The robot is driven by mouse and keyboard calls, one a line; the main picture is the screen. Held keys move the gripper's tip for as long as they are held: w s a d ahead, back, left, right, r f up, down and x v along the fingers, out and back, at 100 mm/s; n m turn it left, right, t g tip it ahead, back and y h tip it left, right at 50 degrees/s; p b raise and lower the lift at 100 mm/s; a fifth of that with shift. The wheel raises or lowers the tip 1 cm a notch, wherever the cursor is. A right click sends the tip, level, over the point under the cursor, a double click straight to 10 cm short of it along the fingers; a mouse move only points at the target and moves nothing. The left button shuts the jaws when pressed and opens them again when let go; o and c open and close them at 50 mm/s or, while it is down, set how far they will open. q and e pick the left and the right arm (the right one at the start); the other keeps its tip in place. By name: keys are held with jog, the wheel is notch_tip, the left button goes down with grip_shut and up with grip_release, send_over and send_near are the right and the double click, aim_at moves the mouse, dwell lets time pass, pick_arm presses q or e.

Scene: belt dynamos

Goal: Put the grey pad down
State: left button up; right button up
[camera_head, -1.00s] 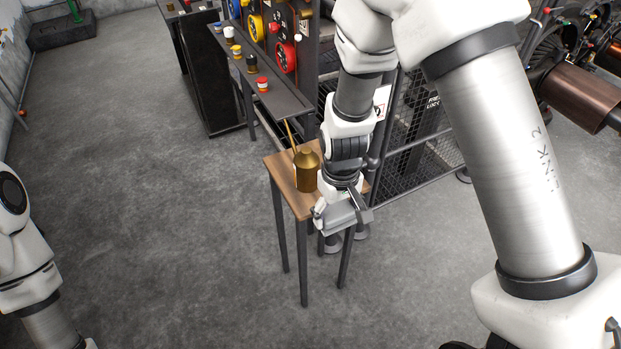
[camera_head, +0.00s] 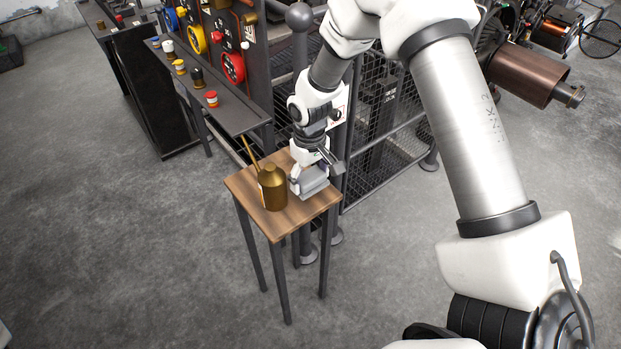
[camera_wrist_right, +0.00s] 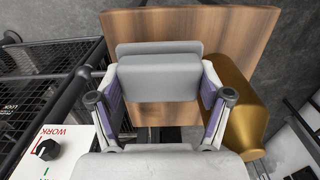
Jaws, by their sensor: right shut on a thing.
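The grey pad (camera_head: 312,188) is between the fingers of my right gripper (camera_head: 308,178), over the right part of the small wooden table (camera_head: 279,222). In the right wrist view the grey pad (camera_wrist_right: 160,80) fills the space between the two fingers, and my right gripper (camera_wrist_right: 158,88) is shut on it. The wooden table top (camera_wrist_right: 225,28) shows behind the pad. I cannot tell whether the pad touches the table. My left gripper is not in view.
A brass oil can (camera_head: 272,188) stands on the table just left of the pad; in the wrist view the can (camera_wrist_right: 235,105) is close to the right finger. A dark shelf with small pots (camera_head: 240,118) and a mesh fence (camera_head: 400,150) stand behind. The table's front is bare.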

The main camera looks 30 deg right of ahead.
aim_at(311, 181)
jog(key=shift+w+d+f, duration=0.1)
jog(key=shift+w+d, duration=0.65)
jog(key=shift+w, duration=0.05)
jog(key=shift+w+d+f, duration=0.1)
jog(key=shift+f, duration=1.7)
jog(key=shift+f, duration=0.1)
jog(key=o, duration=1)
jog(key=shift+c, duration=0.2)
notch_tip(311, 181, up, 12)
jog(key=shift+r, duration=0.15)
